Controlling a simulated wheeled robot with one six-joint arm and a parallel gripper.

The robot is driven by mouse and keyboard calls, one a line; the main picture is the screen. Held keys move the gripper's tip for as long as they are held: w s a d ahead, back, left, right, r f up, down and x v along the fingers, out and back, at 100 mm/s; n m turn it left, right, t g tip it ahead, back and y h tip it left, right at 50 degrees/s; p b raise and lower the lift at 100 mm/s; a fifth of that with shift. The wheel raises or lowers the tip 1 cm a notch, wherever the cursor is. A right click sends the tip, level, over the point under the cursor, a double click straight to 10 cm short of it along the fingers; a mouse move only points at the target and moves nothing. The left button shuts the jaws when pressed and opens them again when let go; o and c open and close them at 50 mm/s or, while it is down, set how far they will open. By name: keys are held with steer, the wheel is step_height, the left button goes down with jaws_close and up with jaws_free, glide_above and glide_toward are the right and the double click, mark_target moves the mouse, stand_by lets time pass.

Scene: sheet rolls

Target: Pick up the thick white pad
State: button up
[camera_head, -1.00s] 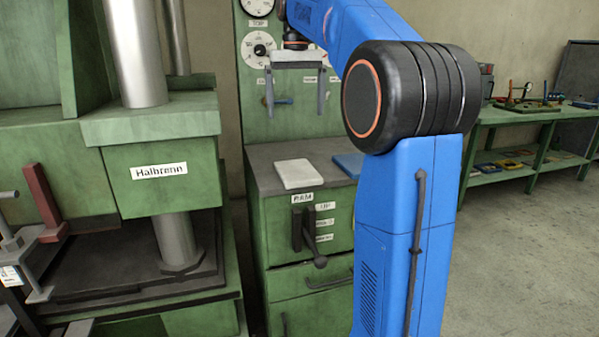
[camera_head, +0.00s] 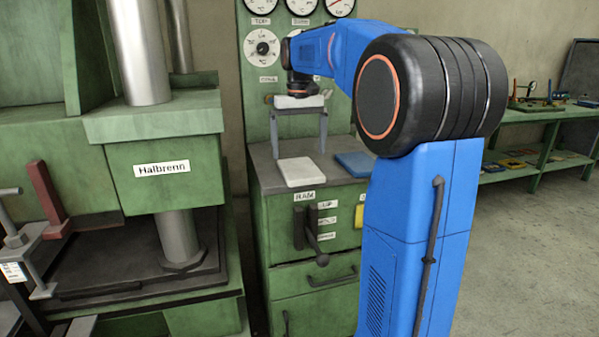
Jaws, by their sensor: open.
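The thick white pad (camera_head: 301,173) lies flat on the dark top of the green control cabinet, near its front left edge. My gripper (camera_head: 299,147) is above and behind the pad in the picture, pointing down. Its two grey fingers are spread wide with nothing between them. The fingertips show just above the pad's far edge in the picture. I cannot tell the exact height between them and the cabinet top.
A blue pad (camera_head: 355,164) lies right of the white pad on the cabinet top (camera_head: 262,165). Gauges and dials (camera_head: 262,47) stand on the panel behind. A green press (camera_head: 160,165) is at left. A lever (camera_head: 312,235) sticks out of the cabinet front.

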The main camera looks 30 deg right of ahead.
mark_target(300, 167)
steer(key=shift+s+f, duration=0.15)
steer(key=shift+f, duration=2.35)
steer(key=c, duration=1)
steer(key=shift+r, duration=0.15)
